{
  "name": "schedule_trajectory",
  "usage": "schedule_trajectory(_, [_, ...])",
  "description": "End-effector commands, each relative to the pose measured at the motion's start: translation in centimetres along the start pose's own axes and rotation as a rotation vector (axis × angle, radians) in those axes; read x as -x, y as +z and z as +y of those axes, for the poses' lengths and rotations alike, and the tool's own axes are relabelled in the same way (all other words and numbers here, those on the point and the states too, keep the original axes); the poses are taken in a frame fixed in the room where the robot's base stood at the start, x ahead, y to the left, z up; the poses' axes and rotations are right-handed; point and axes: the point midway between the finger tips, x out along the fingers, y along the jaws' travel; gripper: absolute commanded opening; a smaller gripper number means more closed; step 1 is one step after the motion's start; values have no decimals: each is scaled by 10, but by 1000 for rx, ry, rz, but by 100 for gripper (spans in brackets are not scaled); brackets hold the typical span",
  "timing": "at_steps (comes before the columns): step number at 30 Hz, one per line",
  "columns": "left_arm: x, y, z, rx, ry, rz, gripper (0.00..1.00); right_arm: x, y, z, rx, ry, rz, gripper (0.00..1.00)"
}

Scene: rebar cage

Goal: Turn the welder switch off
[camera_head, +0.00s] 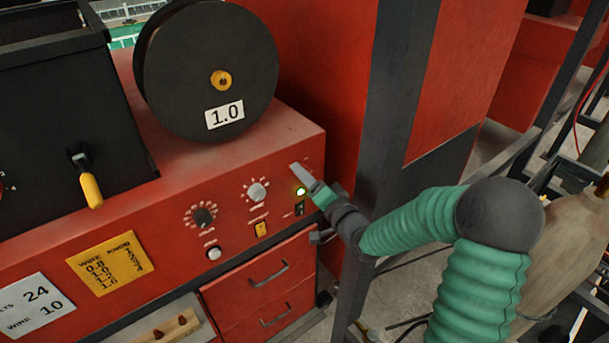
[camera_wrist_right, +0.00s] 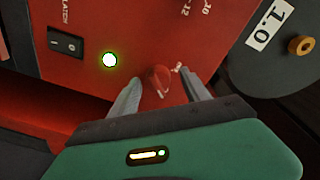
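The welder's red front panel (camera_head: 150,240) fills the lower left of the head view. My right gripper (camera_head: 303,175) is at the panel's right end. In the right wrist view its two fingers (camera_wrist_right: 160,88) stand apart, with a small red knob (camera_wrist_right: 158,78) between them and a gap on each side. My gripper hides this knob in the head view. A black rocker switch (camera_head: 299,209) sits below a lit green lamp (camera_head: 301,191). In the wrist view the rocker (camera_wrist_right: 66,43) shows I and O marks, beside the lamp (camera_wrist_right: 110,60). My left gripper is not in view.
A black spool (camera_head: 190,90) marked 1.0 stands above. Drawers (camera_head: 265,275) are below. A dark upright post (camera_head: 398,90) stands close behind my right arm.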

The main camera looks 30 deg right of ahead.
Motion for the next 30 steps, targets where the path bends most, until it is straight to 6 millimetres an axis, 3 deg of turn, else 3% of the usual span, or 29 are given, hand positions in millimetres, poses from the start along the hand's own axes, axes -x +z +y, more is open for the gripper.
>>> schedule_trajectory(2, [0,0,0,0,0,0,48,-1,0,2,-1,1,-1,44])
schedule_trajectory(12, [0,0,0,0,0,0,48,-2,-1,2,-1,1,1,0])
schedule_trajectory(22, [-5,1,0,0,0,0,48,-2,-2,4,31,-1,6,0])
schedule_trajectory(30, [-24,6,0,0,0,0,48,-3,0,5,178,-16,15,0])
